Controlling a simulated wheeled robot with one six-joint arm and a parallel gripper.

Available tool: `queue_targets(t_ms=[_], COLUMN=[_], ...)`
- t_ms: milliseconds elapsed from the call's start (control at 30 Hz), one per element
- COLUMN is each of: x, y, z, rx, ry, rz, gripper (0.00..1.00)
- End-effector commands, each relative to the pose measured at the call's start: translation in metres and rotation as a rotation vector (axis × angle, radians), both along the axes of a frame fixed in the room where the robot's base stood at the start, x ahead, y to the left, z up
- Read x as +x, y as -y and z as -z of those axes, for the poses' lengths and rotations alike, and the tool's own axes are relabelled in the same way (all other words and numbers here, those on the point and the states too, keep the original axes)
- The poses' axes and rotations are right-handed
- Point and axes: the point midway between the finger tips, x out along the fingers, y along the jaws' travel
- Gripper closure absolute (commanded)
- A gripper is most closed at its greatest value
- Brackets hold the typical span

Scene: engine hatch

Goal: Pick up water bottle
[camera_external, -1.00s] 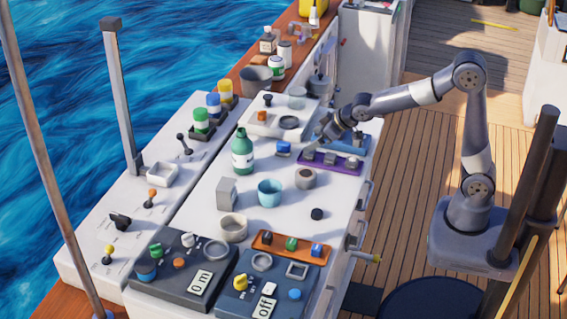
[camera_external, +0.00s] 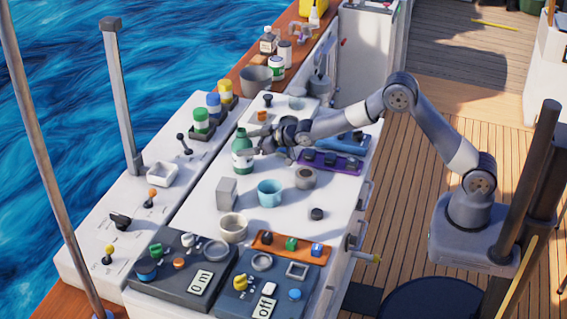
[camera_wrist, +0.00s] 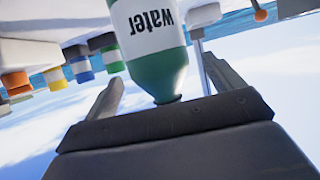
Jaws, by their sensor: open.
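The water bottle (camera_external: 242,155) is green with a white label and stands upright on the white counter. In the wrist view the bottle (camera_wrist: 151,45) appears upside down, with "water" readable on its label, and its neck lies between the two fingers. My gripper (camera_external: 261,152) is open and reaches the bottle from the right in the external view. Its fingers (camera_wrist: 160,90) are spread on either side of the bottle.
A purple tray (camera_external: 330,166) lies to the right. Open counter surrounds the bottle's left side.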

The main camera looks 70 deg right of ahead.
Motion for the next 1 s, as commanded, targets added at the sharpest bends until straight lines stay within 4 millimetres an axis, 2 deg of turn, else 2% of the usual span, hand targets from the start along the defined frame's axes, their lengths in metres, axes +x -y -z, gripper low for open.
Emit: queue_targets(t_ms=[300, 533, 867, 1000], x=[0.002, 0.024, 0.027, 0.027], y=[0.000, -0.001, -0.001, -0.001], z=[0.040, 0.048, 0.050, 0.049], rx=[0.000, 0.000, 0.000, 0.000], ry=[-0.002, -0.001, -0.001, -0.001], rz=[0.001, 0.001, 0.001, 0.001], gripper=[0.12, 0.12, 0.12, 0.22])
